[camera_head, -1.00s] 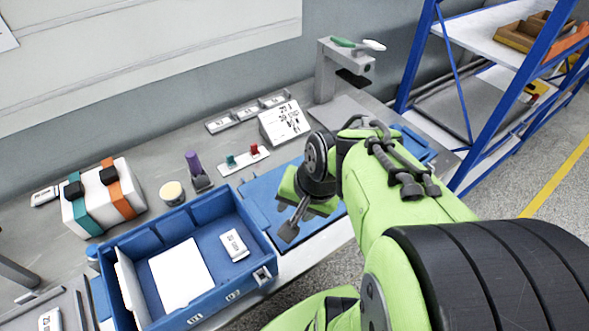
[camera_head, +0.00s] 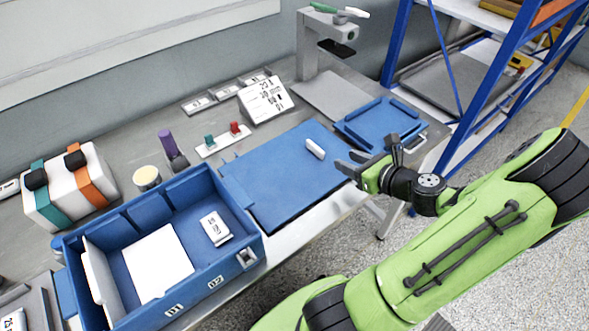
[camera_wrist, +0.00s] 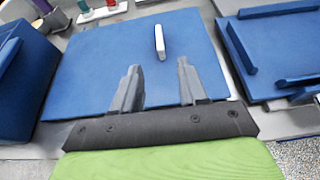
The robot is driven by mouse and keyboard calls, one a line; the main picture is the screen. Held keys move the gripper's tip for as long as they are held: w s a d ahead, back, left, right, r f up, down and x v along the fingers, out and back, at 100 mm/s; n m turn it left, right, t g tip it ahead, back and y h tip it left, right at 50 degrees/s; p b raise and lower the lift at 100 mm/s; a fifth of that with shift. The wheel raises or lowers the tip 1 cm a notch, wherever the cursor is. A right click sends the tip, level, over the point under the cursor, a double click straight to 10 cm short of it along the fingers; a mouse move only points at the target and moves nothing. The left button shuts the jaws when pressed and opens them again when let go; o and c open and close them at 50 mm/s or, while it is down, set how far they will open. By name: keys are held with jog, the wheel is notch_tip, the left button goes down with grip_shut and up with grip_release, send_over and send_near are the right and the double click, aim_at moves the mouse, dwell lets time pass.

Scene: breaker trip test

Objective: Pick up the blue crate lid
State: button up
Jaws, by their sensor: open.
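The blue crate lid (camera_head: 280,185) appears to be the flat blue panel lying on the bench beside the blue crate. A small white bar (camera_head: 315,149), like a grip, sits on it right of its middle. The lid also fills the middle of the wrist view (camera_wrist: 90,70), with the white bar (camera_wrist: 160,42) beyond the fingertips. My gripper (camera_head: 347,164) is open and empty, over the lid's right part. In the wrist view its fingers (camera_wrist: 158,68) point toward the bar, which lines up with the gap between them. I see no contact with the bar.
The open blue crate (camera_head: 250,240) holds a white sheet and a small white block. A blue tray with raised edges (camera_head: 385,125) lies right of the lid. A printed sign (camera_head: 265,98), red and teal pieces and a grey stand (camera_head: 312,50) are behind.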

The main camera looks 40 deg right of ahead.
aim_at(318, 148)
jog(key=b+x, duration=0.4)
jog(key=x, duration=0.8)
jog(key=shift+w+f, duration=0.1)
jog(key=shift+w, duration=0.1)
jog(key=shift+s+a, duration=0.1)
jog(key=shift+c, duration=0.4)
grip_shut()
